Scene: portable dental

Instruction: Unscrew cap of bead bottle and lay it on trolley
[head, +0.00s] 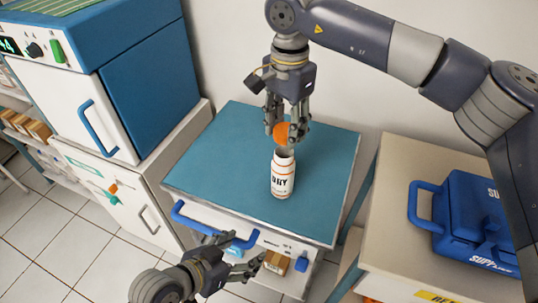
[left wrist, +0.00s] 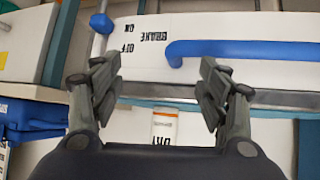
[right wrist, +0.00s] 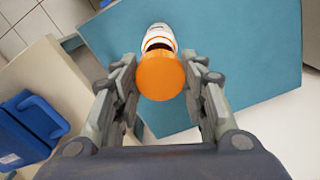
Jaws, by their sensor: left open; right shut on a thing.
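The white bead bottle (head: 283,181) with dark lettering stands upright on the blue-green top of the trolley (head: 220,160). Its open dark mouth shows, and it also shows in the right wrist view (right wrist: 160,33) behind the cap. My right gripper (head: 287,132) is shut on the orange cap (head: 280,132), which it holds just above the bottle, apart from it. The cap fills the space between the fingers in the right wrist view (right wrist: 160,76). My left gripper (head: 246,262) is open and empty, low in front of the trolley's drawer handle (head: 205,226); its spread fingers show in the left wrist view (left wrist: 158,85).
The trolley top is bare around the bottle. A blue case (head: 470,225) sits on a beige cabinet at the right. A blue-and-white machine (head: 110,75) stands at the left. A brown box (head: 276,262) shows near the trolley's front.

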